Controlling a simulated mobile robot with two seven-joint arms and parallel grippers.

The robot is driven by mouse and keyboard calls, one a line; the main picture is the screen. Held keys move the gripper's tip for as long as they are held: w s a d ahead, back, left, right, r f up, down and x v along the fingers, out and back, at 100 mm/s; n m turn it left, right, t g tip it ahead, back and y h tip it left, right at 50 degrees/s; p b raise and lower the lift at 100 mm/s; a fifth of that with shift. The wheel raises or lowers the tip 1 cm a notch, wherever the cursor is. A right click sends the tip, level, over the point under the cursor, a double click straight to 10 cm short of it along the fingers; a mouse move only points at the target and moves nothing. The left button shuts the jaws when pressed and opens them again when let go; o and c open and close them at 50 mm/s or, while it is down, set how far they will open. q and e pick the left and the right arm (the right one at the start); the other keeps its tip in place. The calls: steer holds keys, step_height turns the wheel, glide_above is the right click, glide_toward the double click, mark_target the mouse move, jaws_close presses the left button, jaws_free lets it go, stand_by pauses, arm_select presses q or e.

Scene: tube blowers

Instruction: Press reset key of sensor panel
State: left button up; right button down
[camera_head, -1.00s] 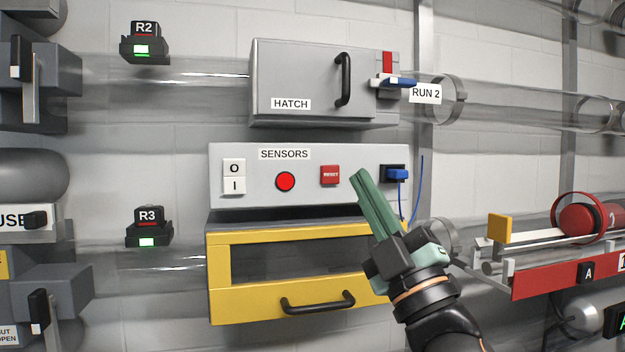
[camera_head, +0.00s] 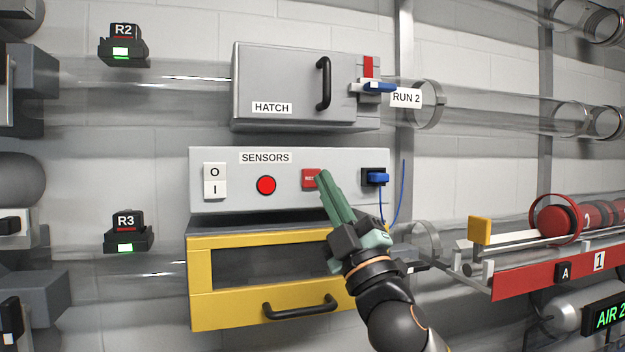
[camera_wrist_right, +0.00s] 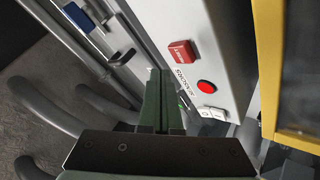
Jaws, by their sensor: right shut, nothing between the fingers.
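The sensor panel (camera_head: 225,200) is a light grey box labelled SENSORS. Its red square reset key (camera_head: 310,178) is partly covered by the tips of my right gripper (camera_head: 322,175) in the head view. The key also shows in the right wrist view (camera_wrist_right: 182,52), raised from the panel face. There the right gripper (camera_wrist_right: 160,72) is shut and empty, its green fingertips close to the key with a visible gap. Contact is not seen. A round red light (camera_head: 266,185) and a white O/I switch (camera_head: 214,181) sit to the left of the key. My left gripper is not in view.
A blue plug (camera_head: 376,177) with a blue cable is right of the key. Below the panel is a yellow-framed door (camera_head: 201,290) with a black handle (camera_head: 300,307). A grey hatch box (camera_head: 280,85) is above. A red rack (camera_head: 530,280) stands at the right.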

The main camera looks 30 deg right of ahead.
mark_target(312, 178)
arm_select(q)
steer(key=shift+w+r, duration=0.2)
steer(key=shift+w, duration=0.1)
arm_select(e)
steer(key=shift+w+d, duration=0.15)
steer(key=shift+w, duration=0.6)
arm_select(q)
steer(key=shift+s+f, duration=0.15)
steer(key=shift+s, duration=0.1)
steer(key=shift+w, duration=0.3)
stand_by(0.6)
arm_select(e)
steer(key=shift+w, duration=0.1)
steer(key=shift+w+d, duration=0.1)
steer(key=shift+w, duration=0.2)
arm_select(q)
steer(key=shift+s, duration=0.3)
arm_select(e)
steer(key=shift+w, duration=0.15)
